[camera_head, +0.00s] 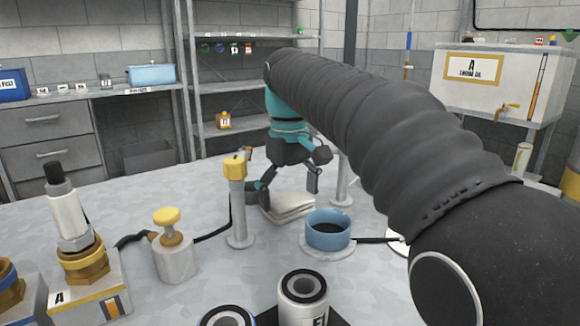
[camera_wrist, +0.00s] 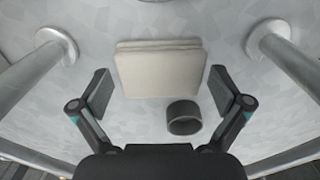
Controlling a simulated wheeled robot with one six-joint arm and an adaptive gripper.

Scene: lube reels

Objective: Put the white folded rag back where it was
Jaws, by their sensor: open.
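The white folded rag (camera_head: 290,206) lies flat on the grey table, behind the blue cup and between two upright posts. In the wrist view the rag (camera_wrist: 160,70) is a cream folded square ahead of my fingers, a little left of centre. My gripper (camera_head: 288,190) is open above the table at the rag. In the wrist view its fingers (camera_wrist: 161,92) stand wide apart, one on each side of the rag's near part, with nothing held between them. I cannot tell whether the fingertips touch the table.
A dark round cup (camera_wrist: 184,117) stands between the fingers, just nearer than the rag. A yellow-topped post (camera_head: 237,200) stands left of my gripper. The blue cup (camera_head: 328,235) sits on a disc in front. A yellow-knobbed pot (camera_head: 173,250) is at left.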

